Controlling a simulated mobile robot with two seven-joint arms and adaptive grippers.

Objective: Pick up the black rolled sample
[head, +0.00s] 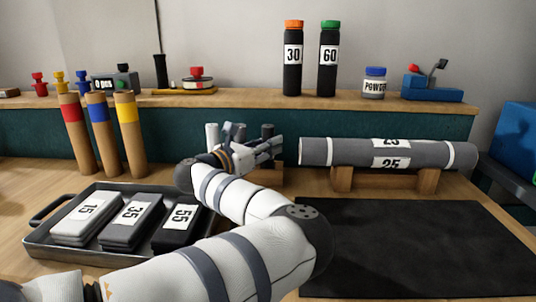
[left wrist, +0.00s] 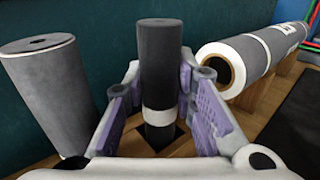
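The black rolled sample (left wrist: 160,50) stands upright with a white band near its lower end, in a wooden holder (left wrist: 178,143). In the head view its dark top (head: 267,130) shows just behind my left gripper (head: 264,149). In the left wrist view my left gripper (left wrist: 161,88) is open, one finger on each side of the black roll. Gaps show between the fingers and the roll, so it is not gripped. A lighter grey roll (left wrist: 50,95) stands to its left. My right gripper is not in view.
A large grey roll (head: 430,153) lies on wooden supports (head: 427,181) close to the right. A metal tray (head: 45,240) with numbered samples sits at the left, tall capped tubes (head: 104,130) behind it. A black mat (head: 420,245) lies bare at the right.

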